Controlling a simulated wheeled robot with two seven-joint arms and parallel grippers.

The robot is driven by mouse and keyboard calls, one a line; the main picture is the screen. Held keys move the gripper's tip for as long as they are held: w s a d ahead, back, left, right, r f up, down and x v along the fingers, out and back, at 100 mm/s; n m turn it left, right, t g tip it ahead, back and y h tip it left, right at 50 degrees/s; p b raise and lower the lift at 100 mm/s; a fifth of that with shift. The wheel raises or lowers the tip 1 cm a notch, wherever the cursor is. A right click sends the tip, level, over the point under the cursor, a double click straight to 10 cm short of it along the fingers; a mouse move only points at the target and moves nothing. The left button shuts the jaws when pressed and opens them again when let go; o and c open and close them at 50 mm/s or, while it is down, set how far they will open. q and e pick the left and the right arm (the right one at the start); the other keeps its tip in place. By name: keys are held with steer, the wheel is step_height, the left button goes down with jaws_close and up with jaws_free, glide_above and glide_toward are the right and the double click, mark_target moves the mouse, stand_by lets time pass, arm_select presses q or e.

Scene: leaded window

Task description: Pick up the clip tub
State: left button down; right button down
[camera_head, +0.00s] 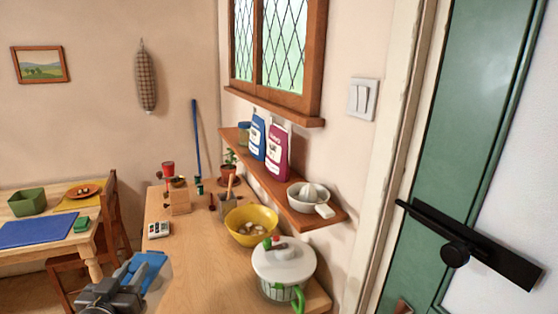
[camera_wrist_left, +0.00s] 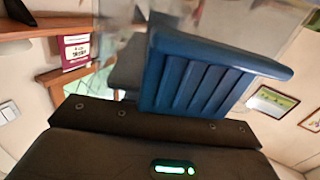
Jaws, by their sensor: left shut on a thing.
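The clip tub, a blue ribbed tub with a wider rim, shows in the head view (camera_head: 152,268) at the lower left, over the near end of the wooden worktop. In the left wrist view (camera_wrist_left: 195,78) it fills the upper middle, with its ribbed side and rim showing. My left gripper (camera_head: 130,274) is shut on it. A grey finger (camera_wrist_left: 128,68) lies against the tub's left side in the wrist view. What the tub holds is hidden. I cannot tell how far it is above the worktop. My right gripper is in neither view.
The worktop (camera_head: 194,258) holds a yellow bowl (camera_head: 252,226), a white-lidded pot (camera_head: 284,262), a small calculator-like device (camera_head: 158,229) and a plant. A wall shelf (camera_head: 284,195) carries two packages and a juicer. A dining table (camera_head: 18,208) stands left. The worktop's middle is clear.

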arm_select(q)
steer(key=s+d+f+b, duration=0.1)
steer(key=s+d+f, duration=0.1)
steer(key=d, duration=0.5)
steer(key=s+d+f+h+b, duration=0.1)
steer(key=d+f, duration=0.3)
steer(key=d, duration=0.3)
steer(key=shift+s, duration=0.35)
steer(key=shift+d, duration=0.15)
steer(key=s+d+r+m+g+h, duration=0.1)
steer(key=d+r+m+g+h, duration=0.1)
steer(key=d+m+h, duration=0.5)
steer(key=s+d+r+m+g+h, duration=0.2)
steer(key=d+r+h, duration=0.15)
steer(key=d, duration=0.45)
steer(key=w+d+f+m+g+h, duration=0.1)
steer(key=w+f+m+g+h, duration=0.2)
steer(key=f+m+g+h, duration=0.3)
steer(key=shift+w+d+m+g+h, duration=0.25)
steer(key=shift+m+g+h, duration=0.3)
steer(key=shift+m+g, duration=1.8)
steer(key=shift+s+f+n+g, duration=0.1)
steer(key=shift+n+g, duration=0.65)
